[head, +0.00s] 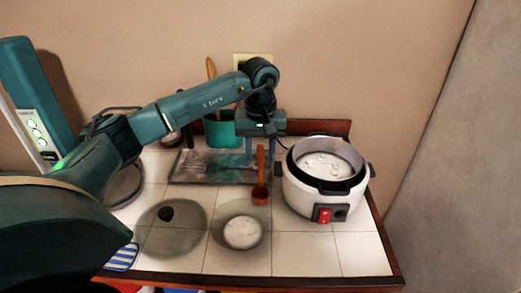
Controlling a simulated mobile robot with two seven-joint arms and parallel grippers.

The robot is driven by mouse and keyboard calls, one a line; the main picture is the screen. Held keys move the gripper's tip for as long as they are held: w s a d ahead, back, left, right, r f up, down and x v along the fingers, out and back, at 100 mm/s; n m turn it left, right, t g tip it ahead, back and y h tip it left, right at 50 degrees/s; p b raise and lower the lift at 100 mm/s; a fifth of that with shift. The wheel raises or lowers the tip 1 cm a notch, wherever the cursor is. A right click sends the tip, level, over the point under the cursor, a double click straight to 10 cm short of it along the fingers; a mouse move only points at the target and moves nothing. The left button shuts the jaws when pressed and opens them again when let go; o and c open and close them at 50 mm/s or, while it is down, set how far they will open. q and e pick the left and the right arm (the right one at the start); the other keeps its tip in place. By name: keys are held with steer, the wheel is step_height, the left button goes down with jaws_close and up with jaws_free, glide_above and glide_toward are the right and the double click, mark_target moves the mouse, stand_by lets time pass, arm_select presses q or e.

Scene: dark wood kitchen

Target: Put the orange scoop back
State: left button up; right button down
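The orange scoop (260,192) shows right of the middle of the counter, its bowl toward me and its handle pointing up and away. My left gripper (261,151) points down over the far end of the handle. Its two fingers stand apart, one on each side of the handle, with a gap showing on both sides. I cannot tell how high the fingers are above the counter or whether the scoop's handle rests on the tray behind it. My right gripper is not in view.
A white rice cooker (302,197), open with white contents, stands close on the right. A dark rectangular tray (190,170) lies behind the scoop. A teal holder (221,133) stands at the back. A bowl of white contents (242,232) and a glass lid (168,236) are in front.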

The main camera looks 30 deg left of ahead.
arm_select(q)
step_height(320, 180, up, 12)
steer(key=b, duration=0.1)
steer(key=shift+r, duration=0.15)
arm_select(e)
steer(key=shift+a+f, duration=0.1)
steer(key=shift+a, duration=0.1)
arm_select(q)
steer(key=shift+s, duration=0.1)
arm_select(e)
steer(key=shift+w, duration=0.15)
